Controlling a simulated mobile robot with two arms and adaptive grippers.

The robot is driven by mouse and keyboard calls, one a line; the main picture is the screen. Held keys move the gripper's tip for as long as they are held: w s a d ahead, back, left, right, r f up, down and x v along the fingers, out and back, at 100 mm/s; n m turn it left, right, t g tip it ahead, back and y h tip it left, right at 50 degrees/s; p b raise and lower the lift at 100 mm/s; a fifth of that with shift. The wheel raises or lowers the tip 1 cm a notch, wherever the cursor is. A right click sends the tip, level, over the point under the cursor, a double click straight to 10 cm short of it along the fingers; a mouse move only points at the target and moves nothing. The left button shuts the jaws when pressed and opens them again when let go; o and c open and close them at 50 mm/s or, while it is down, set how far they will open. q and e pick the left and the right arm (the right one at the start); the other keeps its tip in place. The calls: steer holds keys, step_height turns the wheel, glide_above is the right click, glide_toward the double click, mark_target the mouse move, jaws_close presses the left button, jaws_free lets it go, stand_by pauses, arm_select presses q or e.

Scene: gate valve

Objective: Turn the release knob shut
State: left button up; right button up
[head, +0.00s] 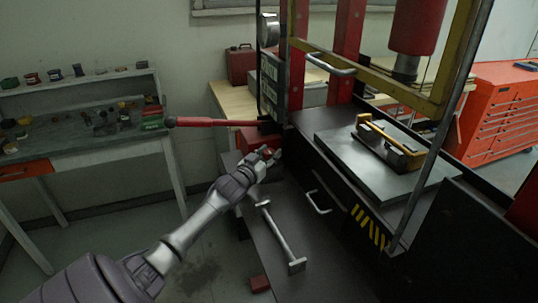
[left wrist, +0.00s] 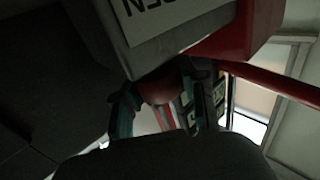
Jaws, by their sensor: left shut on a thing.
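The release knob (left wrist: 158,88) shows in the left wrist view as a dark red rounded piece under a pale block. My left gripper (left wrist: 155,98) is shut on it, one finger on each side. In the head view my left gripper (head: 268,155) is at the front of the red pump body (head: 255,140), and the knob is hidden there. A pale label (left wrist: 150,15) with partly cut-off, inverted lettering sits on the block close to the knob. My right gripper is not in view.
A red pump lever (head: 215,122) sticks out to the left above my left gripper. The press frame (head: 350,45) and its dark bed with a steel plate (head: 345,165) stand to the right. A metal rod (head: 280,235) lies in front. A workbench (head: 85,140) is at left.

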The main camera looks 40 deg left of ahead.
arm_select(q)
steer(key=shift+a+f+m+h+b, duration=0.15)
steer(key=shift+m+h+b, duration=0.3)
steer(key=shift+m+h, duration=0.5)
steer(key=m+h+b, duration=0.2)
steer(key=h, duration=0.2)
steer(key=m+h+b, duration=0.2)
steer(key=h+b, duration=0.1)
steer(key=shift+g+h, duration=0.3)
steer(key=shift+h, duration=0.05)
steer(key=m+g+h+b, duration=0.2)
steer(key=h+b, duration=0.1)
steer(key=b, duration=0.1)
steer(key=m+g+h+b, duration=0.2)
steer(key=m+h+b, duration=0.1)
steer(key=b, duration=0.1)
steer(key=shift+h+b, duration=0.35)
steer(key=shift+h, duration=0.05)
steer(key=shift+r+m+g+h+b, duration=0.2)
steer(key=shift+m+g+h+b, duration=0.5)
steer(key=shift+b, duration=0.85)
steer(key=o, duration=1.2)
steer(key=shift+d, duration=0.2)
steer(key=shift+c, duration=0.2)
